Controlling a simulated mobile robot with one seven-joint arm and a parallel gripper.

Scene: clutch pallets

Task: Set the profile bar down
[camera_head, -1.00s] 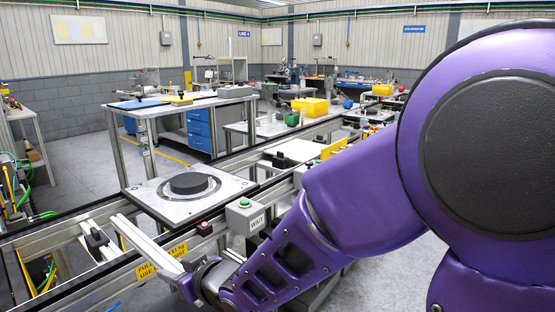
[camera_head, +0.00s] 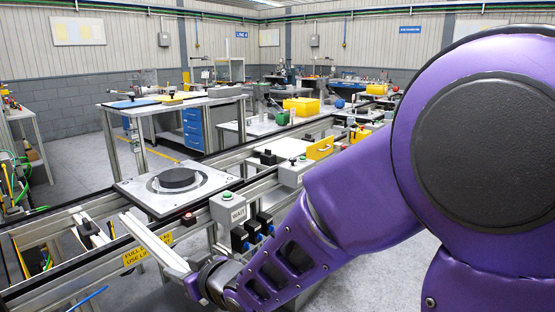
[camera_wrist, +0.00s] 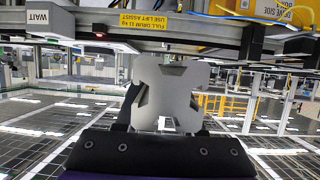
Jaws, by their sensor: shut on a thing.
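The profile bar (camera_head: 155,243) is a long silver aluminium bar. My gripper (camera_head: 198,279) is shut on its near end, at the front side of the conveyor in the head view. The bar points away to the upper left, and its far end is close to the conveyor's front rail. I cannot tell whether it touches anything. In the wrist view the end face of the bar (camera_wrist: 166,85) shows, with dark notches, between the dark gripper fingers (camera_wrist: 165,122).
A pallet (camera_head: 135,190) with a black disc (camera_head: 177,179) sits on the conveyor (camera_head: 75,270). A grey WAIT button box (camera_head: 228,208) and a yellow label (camera_head: 147,249) are on the front rail. A workbench (camera_head: 170,103) stands behind. Grey floor is open at left.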

